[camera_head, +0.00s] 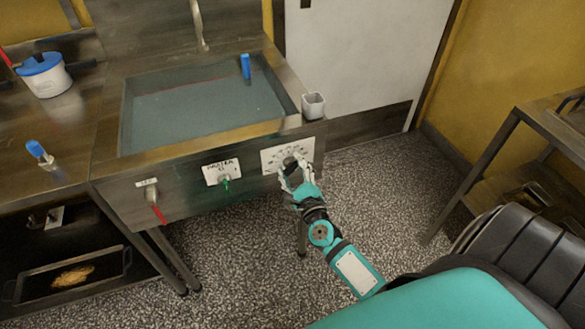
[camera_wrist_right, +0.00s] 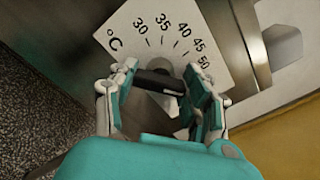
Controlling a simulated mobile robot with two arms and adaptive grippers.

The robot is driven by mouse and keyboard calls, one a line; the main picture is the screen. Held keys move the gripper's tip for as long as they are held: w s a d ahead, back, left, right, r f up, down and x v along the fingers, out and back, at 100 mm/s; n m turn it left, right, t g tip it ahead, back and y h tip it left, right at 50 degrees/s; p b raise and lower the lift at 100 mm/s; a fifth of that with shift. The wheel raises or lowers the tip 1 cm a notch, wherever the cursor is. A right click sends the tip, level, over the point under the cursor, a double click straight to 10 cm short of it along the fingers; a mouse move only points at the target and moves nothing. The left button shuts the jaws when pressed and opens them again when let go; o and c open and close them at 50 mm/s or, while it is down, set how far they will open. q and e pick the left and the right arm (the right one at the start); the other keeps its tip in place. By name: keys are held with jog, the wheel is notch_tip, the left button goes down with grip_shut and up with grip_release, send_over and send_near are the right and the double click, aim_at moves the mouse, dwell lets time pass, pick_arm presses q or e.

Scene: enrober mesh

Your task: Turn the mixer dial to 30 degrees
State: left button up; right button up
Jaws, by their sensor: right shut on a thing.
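The mixer dial (camera_wrist_right: 158,82) is a dark bar-shaped knob on a pale hub, in front of a white scale plate (camera_wrist_right: 150,25) marked °C with 30, 35, 40, 45 and 50. In the head view the plate (camera_head: 273,158) is on the front panel of the steel basin, at its right end. My right gripper (camera_head: 291,172) is at this plate and covers the dial there. In the right wrist view its fingers (camera_wrist_right: 158,88) are shut on the two ends of the dial. I cannot tell which number the dial points to. My left gripper is out of view.
The steel basin (camera_head: 112,168) holds grey liquid. A green knob (camera_head: 226,183) and a red lever (camera_head: 157,210) are on its front, left of the dial. A small grey cup (camera_head: 313,106) stands on its right rim. Speckled floor is clear toward the right table (camera_head: 490,150).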

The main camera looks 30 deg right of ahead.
jog(key=shift+r, duration=0.1)
jog(key=n+p, duration=0.1)
jog(key=n, duration=0.2)
jog(key=n+p, duration=0.2)
jog(key=n, duration=0.2)
jog(key=shift+n, duration=0.4)
jog(key=n+p, duration=0.1)
jog(key=n, duration=0.3)
jog(key=shift+n+p, duration=0.3)
jog(key=shift+p, duration=0.1)
jog(key=n+p, duration=0.1)
jog(key=n, duration=0.2)
jog(key=shift+n, duration=0.3)
jog(key=n+p, duration=0.2)
jog(key=n, duration=0.3)
jog(key=shift+f+n+p, duration=0.2)
jog(key=shift+n+p, duration=0.35)
jog(key=shift+n, duration=1.95)
jog(key=o, duration=1.2)
